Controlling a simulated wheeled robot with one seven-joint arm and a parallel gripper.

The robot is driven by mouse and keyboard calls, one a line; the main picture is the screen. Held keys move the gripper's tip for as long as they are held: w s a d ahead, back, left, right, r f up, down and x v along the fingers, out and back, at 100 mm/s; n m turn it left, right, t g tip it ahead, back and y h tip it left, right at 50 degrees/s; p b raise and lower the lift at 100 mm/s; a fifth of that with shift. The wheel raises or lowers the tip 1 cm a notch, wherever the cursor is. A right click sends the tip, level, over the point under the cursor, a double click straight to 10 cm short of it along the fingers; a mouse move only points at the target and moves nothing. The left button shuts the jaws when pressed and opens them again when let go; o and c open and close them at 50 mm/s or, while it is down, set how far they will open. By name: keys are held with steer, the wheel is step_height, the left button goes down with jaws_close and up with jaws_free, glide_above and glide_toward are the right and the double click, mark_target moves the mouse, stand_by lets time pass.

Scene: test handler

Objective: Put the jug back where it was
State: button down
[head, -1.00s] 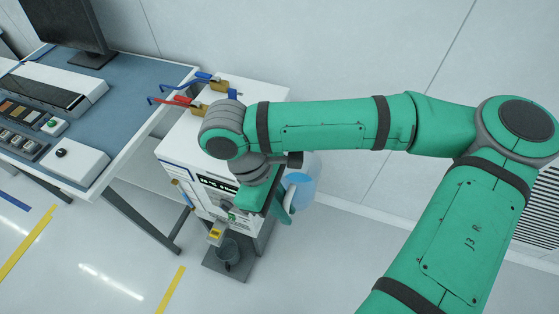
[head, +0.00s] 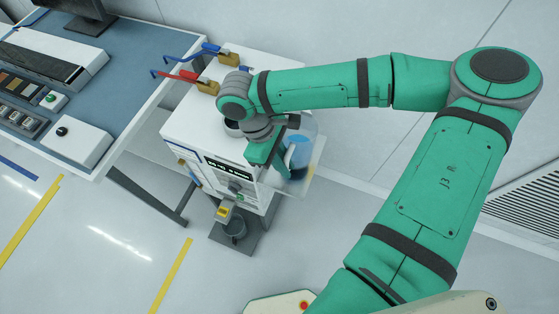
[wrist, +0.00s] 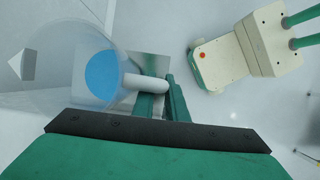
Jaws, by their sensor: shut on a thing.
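The jug is clear, with blue liquid inside and a pale handle. In the head view the jug (head: 304,132) is at the right side of the white machine (head: 205,125), partly hidden by my wrist. In the wrist view the jug (wrist: 85,75) fills the upper left, seen from above, with its handle (wrist: 146,83) pointing right. My gripper (head: 278,165) is shut on the handle; its green fingers (wrist: 162,97) show there in the wrist view. A pale plate (head: 312,185) sticks out beside the machine below the jug. I cannot tell whether the jug touches it.
A dark pot (head: 235,228) sits on the grey foot below the front. A blue-topped bench (head: 120,80) with equipment is at left. The floor right of the machine is clear.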

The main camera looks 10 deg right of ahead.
steer(key=shift+w+f, duration=0.3)
steer(key=f, duration=0.2)
steer(key=w+f, duration=0.1)
steer(key=shift+f, duration=0.35)
steer(key=shift+s, duration=0.3)
steer(key=shift+f, duration=0.2)
steer(key=c, duration=1.8)
jaws_free()
steer(key=shift+o, duration=0.2)
steer(key=shift+w, duration=0.1)
steer(key=shift+w, duration=0.1)
